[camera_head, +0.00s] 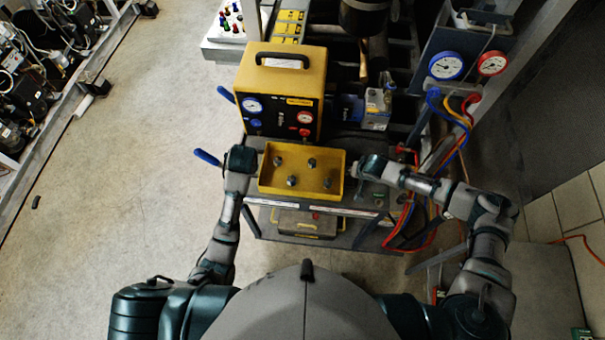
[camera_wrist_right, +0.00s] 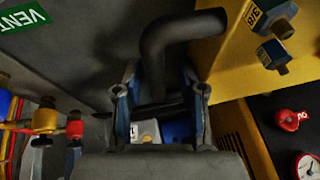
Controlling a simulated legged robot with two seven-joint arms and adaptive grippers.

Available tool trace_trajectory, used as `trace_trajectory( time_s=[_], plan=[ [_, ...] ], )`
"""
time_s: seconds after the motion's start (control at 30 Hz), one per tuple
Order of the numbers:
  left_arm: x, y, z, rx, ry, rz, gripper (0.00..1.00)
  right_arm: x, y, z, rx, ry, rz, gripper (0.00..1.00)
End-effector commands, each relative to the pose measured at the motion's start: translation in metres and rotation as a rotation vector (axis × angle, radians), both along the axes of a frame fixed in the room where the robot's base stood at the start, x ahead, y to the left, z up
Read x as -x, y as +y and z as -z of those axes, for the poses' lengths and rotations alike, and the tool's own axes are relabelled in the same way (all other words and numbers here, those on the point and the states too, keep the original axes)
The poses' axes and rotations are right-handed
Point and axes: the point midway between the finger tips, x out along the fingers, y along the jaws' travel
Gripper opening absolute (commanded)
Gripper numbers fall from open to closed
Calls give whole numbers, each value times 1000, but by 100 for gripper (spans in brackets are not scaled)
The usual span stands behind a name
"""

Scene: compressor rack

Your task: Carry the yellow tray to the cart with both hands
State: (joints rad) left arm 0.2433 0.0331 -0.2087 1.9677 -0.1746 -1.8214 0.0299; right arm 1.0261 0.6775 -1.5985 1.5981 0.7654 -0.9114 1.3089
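The yellow tray (camera_head: 268,181) holds several dark metal fittings and sits over the grey top of a cart-like stand (camera_head: 345,142) in the head view. I cannot tell whether it rests on that top. My left gripper (camera_head: 254,166) is at the tray's left side; its fingers and any handle there are hidden. My right gripper (camera_head: 354,171) is at the tray's right side. In the right wrist view its two fingers (camera_wrist_right: 162,105) stand apart, with the tray's black handle (camera_wrist_right: 165,45) between them. The tray's yellow wall (camera_wrist_right: 232,75) shows beside the handle.
A yellow gauge unit (camera_head: 284,78) stands just behind the tray. Blue handles (camera_head: 207,157) stick out at the left. Gauges (camera_head: 446,65) and coloured hoses (camera_head: 455,120) are at the right. A lower shelf holds a case (camera_head: 300,222).

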Motion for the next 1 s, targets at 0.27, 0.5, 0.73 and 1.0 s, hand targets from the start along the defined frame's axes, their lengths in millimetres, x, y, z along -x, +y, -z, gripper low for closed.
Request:
trace_trajectory(
  time_s=[0.27, 0.5, 0.73, 1.0],
  plan=[
    [1, -1, -2, 0, -1, 0, 40, 18, -7, -41, -2, -1, 0, 40],
    [1, -1, -2, 0, -1, 0, 40, 38, -12, -86, -1, -1, 0, 40],
    [0, 0, -2, 1, 0, -1, 40, 46, -14, -105, 1, 0, 0, 40],
    [0, 0, -2, 0, -1, -1, 40, 47, -15, -107, 1, 0, 0, 40]
  ],
)
